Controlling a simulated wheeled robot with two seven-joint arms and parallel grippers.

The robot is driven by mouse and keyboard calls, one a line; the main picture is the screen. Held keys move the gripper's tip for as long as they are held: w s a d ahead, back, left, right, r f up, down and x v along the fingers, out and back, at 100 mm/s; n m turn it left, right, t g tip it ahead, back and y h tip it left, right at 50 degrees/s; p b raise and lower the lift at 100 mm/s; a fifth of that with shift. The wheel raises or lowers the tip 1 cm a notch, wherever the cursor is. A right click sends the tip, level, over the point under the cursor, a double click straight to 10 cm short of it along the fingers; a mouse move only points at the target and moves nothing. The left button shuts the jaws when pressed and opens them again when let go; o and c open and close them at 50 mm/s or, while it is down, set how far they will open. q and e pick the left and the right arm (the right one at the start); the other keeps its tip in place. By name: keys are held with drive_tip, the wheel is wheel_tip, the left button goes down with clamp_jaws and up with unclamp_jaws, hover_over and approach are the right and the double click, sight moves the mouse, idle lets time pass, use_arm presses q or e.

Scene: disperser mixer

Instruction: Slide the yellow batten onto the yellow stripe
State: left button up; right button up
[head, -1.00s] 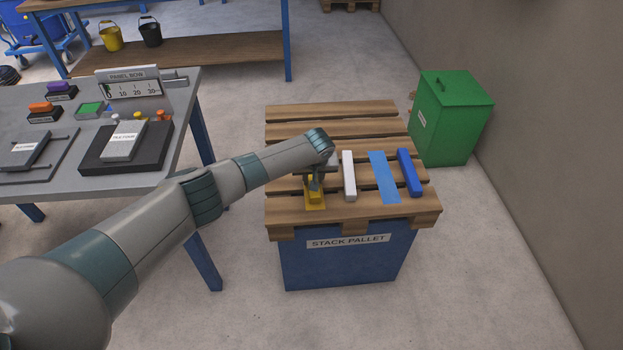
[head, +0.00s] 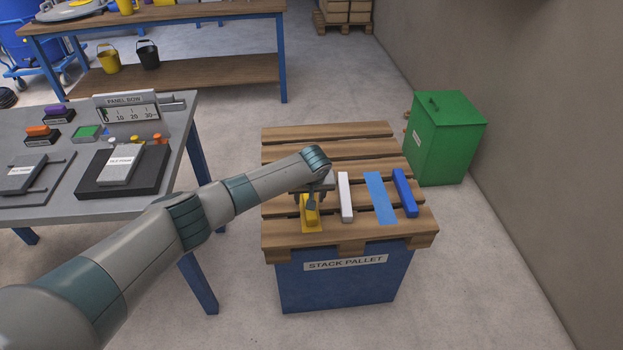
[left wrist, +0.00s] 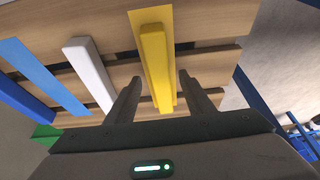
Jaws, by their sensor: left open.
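The yellow batten (head: 311,213) lies on the wooden pallet, lengthwise over the yellow stripe (head: 313,228). In the left wrist view the batten (left wrist: 156,65) runs along the stripe (left wrist: 148,15), which shows past its far end and along its right side. My left gripper (head: 312,200) is at the batten in the head view and partly hides it. In the left wrist view my left gripper (left wrist: 162,98) is open, with one finger on each side of the batten and visible gaps between. My right gripper is out of view.
A white batten (head: 345,197), a blue stripe (head: 382,198) and a blue batten (head: 405,193) are right of the yellow batten on the pallet (head: 330,146). A grey table (head: 60,210) stands left; a green bin (head: 447,140) stands behind right.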

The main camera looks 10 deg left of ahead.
use_arm(q)
drive_tip(key=v, duration=1.4)
drive_tip(key=shift+r, duration=0.2)
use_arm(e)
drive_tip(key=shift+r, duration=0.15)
use_arm(q)
drive_tip(key=shift+s+d, duration=0.1)
drive_tip(key=shift+s, duration=0.05)
